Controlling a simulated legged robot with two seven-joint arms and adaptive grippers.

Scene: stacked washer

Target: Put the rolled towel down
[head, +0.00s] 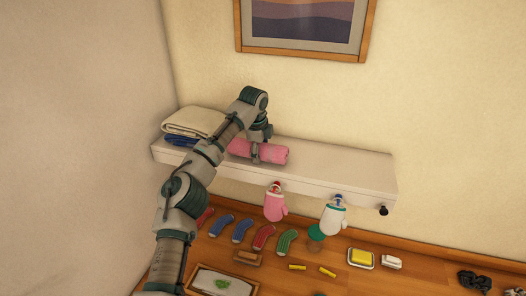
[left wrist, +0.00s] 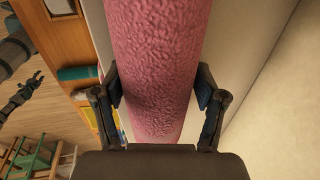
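The pink rolled towel (head: 274,154) lies lengthwise along the white wall shelf (head: 340,172), right of the folded towels. It looks at or very near the shelf top; a small gap cannot be ruled out. My left gripper (head: 256,154) reaches down over the roll's middle. In the left wrist view the towel (left wrist: 152,60) runs between the two fingers of my left gripper (left wrist: 160,98), one against each side. My right gripper (left wrist: 24,94) shows small and dark at the left of that view, away from the towel; its opening is unclear.
Folded cream (head: 195,122) and blue (head: 181,140) towels are stacked at the shelf's left end. The shelf's right part is bare. A pink mitten (head: 274,205) and a white mitten (head: 333,219) hang at its front. Socks and small items lie on the wooden surface (head: 330,258) below.

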